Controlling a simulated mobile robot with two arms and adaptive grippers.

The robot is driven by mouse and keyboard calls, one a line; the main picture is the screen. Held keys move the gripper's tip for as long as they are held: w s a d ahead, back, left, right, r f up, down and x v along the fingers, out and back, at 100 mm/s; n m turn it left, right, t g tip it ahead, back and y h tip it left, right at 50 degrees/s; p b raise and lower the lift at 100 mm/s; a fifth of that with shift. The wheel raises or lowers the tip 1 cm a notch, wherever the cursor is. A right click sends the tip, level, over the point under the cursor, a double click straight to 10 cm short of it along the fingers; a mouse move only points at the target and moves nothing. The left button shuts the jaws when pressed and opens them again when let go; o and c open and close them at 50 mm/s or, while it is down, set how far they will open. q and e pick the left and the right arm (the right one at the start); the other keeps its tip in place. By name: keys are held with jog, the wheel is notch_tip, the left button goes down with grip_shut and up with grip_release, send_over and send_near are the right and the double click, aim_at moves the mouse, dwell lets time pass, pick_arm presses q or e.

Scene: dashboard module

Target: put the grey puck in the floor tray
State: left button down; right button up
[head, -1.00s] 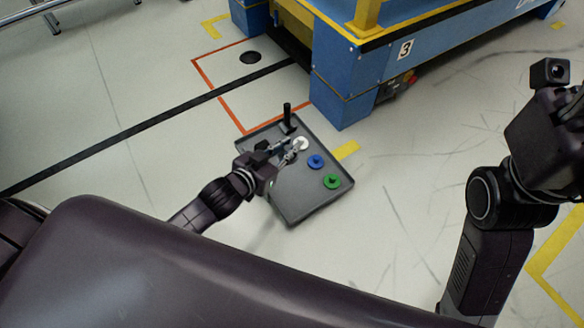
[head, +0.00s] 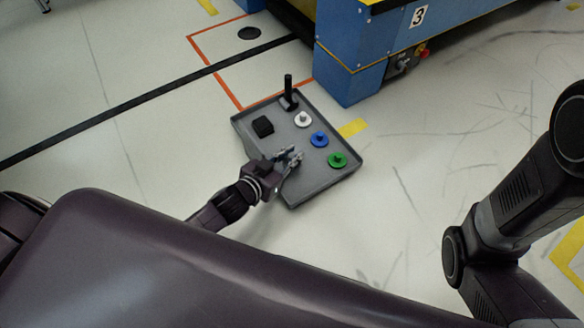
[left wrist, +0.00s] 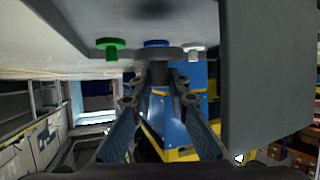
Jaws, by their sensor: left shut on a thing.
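The grey floor tray (head: 322,187) lies on the floor in the middle of the head view. My left gripper (head: 292,155) is over its near part, left of the blue puck (head: 319,139). In the left wrist view, which shows the scene upside down, the gripper is shut on the stem of the grey puck (left wrist: 157,54). In the head view the grey puck is hard to make out against the tray and fingers. I cannot tell whether it touches the tray floor. My right gripper is out of view.
The tray also holds a white puck (head: 303,119), a green puck (head: 337,160), a black block (head: 262,126) and a black upright handle (head: 288,92). A blue machine base (head: 348,78) stands just behind the tray. Open floor lies to the right.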

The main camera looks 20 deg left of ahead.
pick_arm(q)
jog(key=shift+f+b, duration=1.7)
jog(key=shift+f, duration=0.65)
jog(key=shift+r, duration=0.1)
jog(key=c, duration=2.3)
grip_release()
jog(key=shift+o, duration=0.9)
